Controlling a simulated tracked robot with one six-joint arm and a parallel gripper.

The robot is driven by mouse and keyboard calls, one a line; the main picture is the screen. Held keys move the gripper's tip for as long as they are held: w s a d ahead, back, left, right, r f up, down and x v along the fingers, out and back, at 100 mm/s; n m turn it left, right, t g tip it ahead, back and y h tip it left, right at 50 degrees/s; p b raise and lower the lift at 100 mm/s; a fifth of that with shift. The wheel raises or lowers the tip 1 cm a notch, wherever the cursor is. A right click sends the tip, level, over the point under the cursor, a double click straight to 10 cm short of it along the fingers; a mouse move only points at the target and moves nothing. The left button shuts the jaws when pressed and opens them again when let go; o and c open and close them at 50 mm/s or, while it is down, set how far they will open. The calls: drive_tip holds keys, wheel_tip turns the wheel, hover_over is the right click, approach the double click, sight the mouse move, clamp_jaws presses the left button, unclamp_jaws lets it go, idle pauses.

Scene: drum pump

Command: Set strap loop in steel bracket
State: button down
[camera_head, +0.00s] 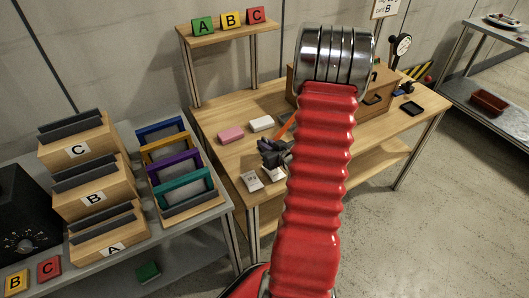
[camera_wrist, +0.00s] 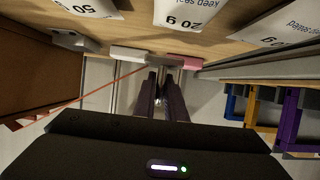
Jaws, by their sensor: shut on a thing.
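My gripper (camera_head: 275,152) is over the front edge of the wooden bench, partly hidden by my red arm. In the wrist view its dark fingers (camera_wrist: 167,82) are close together at the picture's middle, shut on the orange strap (camera_wrist: 100,95). The strap runs from the fingertips to the lower left. It also shows in the head view (camera_head: 287,125), rising right behind my arm. The loop itself is too small to make out. A grey metal piece (camera_wrist: 75,40) at the upper left of the wrist view may be the steel bracket; I cannot tell.
A pink block (camera_head: 231,135) and a white block (camera_head: 261,123) lie on the bench (camera_head: 215,110). Small white packets (camera_head: 251,180) are near its front edge. A wooden box (camera_head: 292,82) stands behind my arm. A rack of coloured frames (camera_head: 180,160) stands left.

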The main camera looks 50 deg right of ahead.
drive_tip(key=shift+w+f, duration=0.1)
drive_tip(key=shift+f, duration=1.95)
drive_tip(key=c, duration=1.8)
unclamp_jaws()
drive_tip(key=shift+f, duration=0.1)
drive_tip(key=shift+s+r, duration=0.2)
drive_tip(key=shift+s, duration=0.1)
drive_tip(key=v, duration=1.1)
drive_tip(key=shift+s+r, duration=0.1)
drive_tip(key=shift+s, duration=0.15)
